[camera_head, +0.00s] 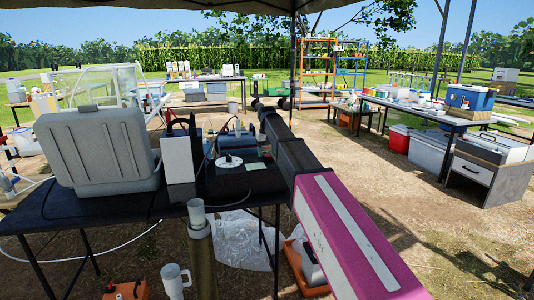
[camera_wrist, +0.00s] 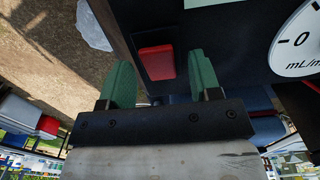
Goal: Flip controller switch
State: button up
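A red rocker switch (camera_wrist: 155,62) sits in a black frame on the dark controller face in the wrist view. My gripper (camera_wrist: 160,77) is open, with one green fingertip on each side of the switch in the picture. Nothing is between the fingers. I cannot tell whether they touch the panel. A white dial (camera_wrist: 300,42) marked 0 and mL is on the same face at the right. In the head view, the dark controller (camera_head: 245,180) with a white dial lies on the black table beside my arm. The switch cannot be made out there.
A large grey case (camera_head: 98,150) and a white box (camera_head: 178,160) stand on the black table (camera_head: 110,210), left of the controller. A pipe (camera_head: 201,255) stands upright in front of its edge. An orange crate (camera_head: 303,268) is on the ground below my arm.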

aim_at(267, 155)
jog(key=shift+r, duration=0.15)
notch_tip(267, 155, up, 11)
jog(key=shift+f, duration=0.2)
dwell(0.3)
